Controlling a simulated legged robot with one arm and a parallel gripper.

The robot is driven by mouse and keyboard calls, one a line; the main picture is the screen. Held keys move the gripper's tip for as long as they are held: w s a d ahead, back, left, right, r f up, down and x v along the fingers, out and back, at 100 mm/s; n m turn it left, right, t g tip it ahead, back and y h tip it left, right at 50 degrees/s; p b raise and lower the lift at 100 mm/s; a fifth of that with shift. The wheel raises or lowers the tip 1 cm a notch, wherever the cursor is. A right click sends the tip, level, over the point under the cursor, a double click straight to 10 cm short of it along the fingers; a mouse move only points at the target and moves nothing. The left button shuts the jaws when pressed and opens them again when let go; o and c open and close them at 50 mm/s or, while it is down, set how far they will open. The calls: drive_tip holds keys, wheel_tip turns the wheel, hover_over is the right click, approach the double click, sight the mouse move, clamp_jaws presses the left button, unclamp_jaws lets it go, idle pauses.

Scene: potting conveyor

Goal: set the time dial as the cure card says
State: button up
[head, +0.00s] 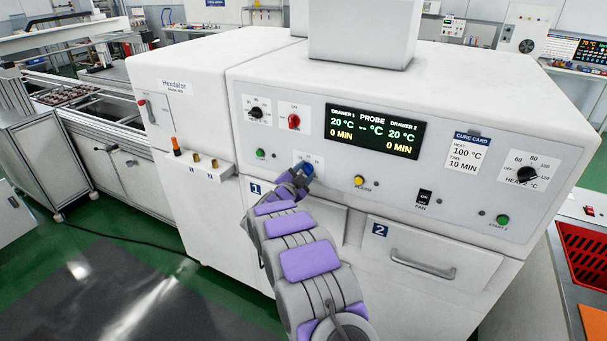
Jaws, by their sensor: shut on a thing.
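The cure card (467,152) on the front panel reads heat 100 °C and time 10 min. My gripper (304,170) is at the small white dial plate left of and below the display, shut on the time dial there. The gripper covers the knob and most of its scale, so its setting cannot be read. The dark display (374,132) reads drawer 1 20 °C, 0 min, and drawer 2 20 °C, 0 min, with a blank probe value.
Near my gripper are a black dial (256,113), a red knob (293,121), a green button (260,154) and a yellow button (358,181). A heat dial (527,175) and a fan switch (424,197) are further right. Drawer 2's handle (422,264) sticks out below.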

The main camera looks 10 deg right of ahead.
drive_tip(key=o, duration=1.1)
drive_tip(key=shift+c, duration=0.2)
drive_tip(key=shift+a, duration=0.1)
drive_tip(key=p+v, duration=0.2)
drive_tip(key=v, duration=1.5)
drive_tip(key=shift+a+p, duration=0.15)
drive_tip(key=shift+p, duration=0.15)
drive_tip(key=shift+s, duration=0.1)
